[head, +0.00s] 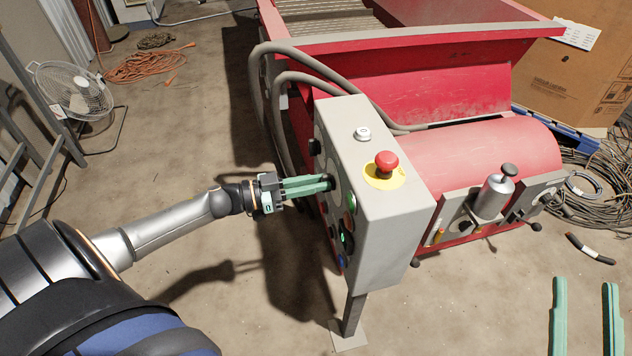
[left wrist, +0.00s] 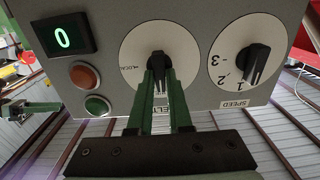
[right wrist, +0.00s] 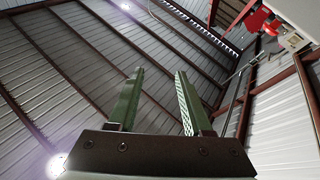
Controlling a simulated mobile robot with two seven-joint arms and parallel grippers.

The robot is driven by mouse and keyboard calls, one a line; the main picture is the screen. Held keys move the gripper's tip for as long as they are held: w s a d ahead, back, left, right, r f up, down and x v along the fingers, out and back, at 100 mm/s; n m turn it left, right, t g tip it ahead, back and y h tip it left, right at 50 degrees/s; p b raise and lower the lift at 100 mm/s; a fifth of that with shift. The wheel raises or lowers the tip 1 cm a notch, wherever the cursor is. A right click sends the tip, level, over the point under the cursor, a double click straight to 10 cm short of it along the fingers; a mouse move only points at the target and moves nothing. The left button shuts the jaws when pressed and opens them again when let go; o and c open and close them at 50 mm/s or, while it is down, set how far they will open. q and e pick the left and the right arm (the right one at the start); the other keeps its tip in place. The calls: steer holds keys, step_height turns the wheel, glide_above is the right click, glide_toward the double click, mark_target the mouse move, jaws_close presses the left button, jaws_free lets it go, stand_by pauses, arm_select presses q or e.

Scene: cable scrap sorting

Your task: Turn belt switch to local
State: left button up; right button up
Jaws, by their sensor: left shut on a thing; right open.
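The belt switch is a black knob (left wrist: 158,58) on a round white dial (left wrist: 183,45) in the left wrist view. The word LOCAL is printed on the dial's left side; the label below is partly hidden by my fingers. My left gripper (left wrist: 158,73) is shut on the knob, and its fingers cover much of it, so its exact pointing is hard to tell. In the head view my left gripper (head: 331,183) reaches the left face of the grey control box (head: 385,231). My right gripper (head: 586,282) is open and empty at the lower right; the right wrist view shows its spread fingers (right wrist: 160,75).
Beside the dial are a speed knob (left wrist: 257,66), a display (left wrist: 62,38) reading 0, an orange-red button (left wrist: 85,76) and a green button (left wrist: 97,105). A red emergency stop (head: 386,161) tops the box. A red conveyor machine (head: 460,165) stands behind.

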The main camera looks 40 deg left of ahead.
arm_select(q)
jaws_close()
arm_select(e)
step_height(320, 180, down, 10)
steer(key=w+f+m+g+h+p, duration=0.1)
steer(key=m+g+h+p, duration=0.1)
steer(key=m+g+h, duration=0.15)
arm_select(q)
steer(key=m, duration=1.4)
steer(key=shift+s+d+f, duration=0.25)
steer(key=shift+f, duration=0.1)
steer(key=m+b, duration=0.1)
steer(key=m, duration=0.1)
steer(key=shift+f+m, duration=0.1)
steer(key=shift+m, duration=1)
arm_select(e)
step_height(320, 180, up, 9)
steer(key=n+t+y, duration=0.2)
steer(key=y, duration=0.1)
steer(key=shift+f+n+t, duration=0.2)
steer(key=shift+n+t, duration=0.15)
steer(key=shift+s+d, duration=0.1)
